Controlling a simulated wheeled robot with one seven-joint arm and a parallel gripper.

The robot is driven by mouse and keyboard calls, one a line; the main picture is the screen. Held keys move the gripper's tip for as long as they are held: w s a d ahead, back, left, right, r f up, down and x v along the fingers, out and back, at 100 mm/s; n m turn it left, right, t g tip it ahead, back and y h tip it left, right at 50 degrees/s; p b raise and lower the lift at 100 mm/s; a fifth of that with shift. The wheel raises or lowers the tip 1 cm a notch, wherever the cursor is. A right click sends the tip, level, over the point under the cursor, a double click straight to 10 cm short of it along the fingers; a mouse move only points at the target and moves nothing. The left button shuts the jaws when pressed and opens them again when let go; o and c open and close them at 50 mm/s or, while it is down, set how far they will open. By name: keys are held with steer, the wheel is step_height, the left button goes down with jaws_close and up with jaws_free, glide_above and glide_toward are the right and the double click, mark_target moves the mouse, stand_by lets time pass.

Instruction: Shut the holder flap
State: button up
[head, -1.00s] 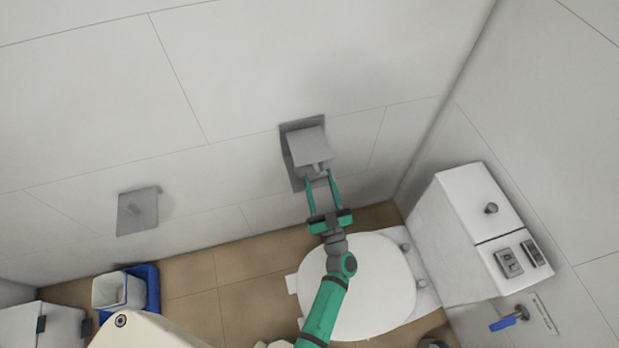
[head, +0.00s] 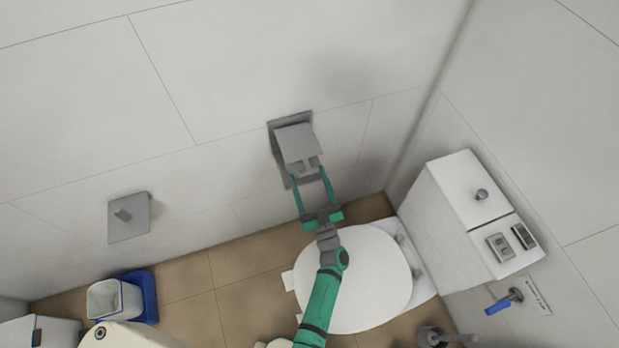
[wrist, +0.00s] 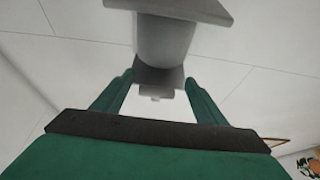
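The grey holder is fixed to the wall, with its back plate (head: 275,142) flat against the tiles. Its square flap (head: 298,143) stands out from the plate in the head view. In the wrist view the flap (wrist: 185,8) shows at the top edge, with a rounded grey part (wrist: 163,42) of the holder below it. My gripper (head: 309,174) is just below the flap with its fingers spread apart. In the wrist view my gripper (wrist: 160,84) is open, with nothing held between the fingers. I cannot tell whether a fingertip touches the holder.
A toilet with a white lid (head: 365,280) and a cistern (head: 455,200) stand below and right of the holder. A grey wall plate (head: 130,217) with a peg is at left, above a blue-and-white bin (head: 112,300). The wall above the holder is bare.

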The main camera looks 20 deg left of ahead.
steer(key=shift+r, duration=0.1)
steer(key=v, duration=1.1)
steer(key=shift+a, duration=0.1)
stand_by(0.4)
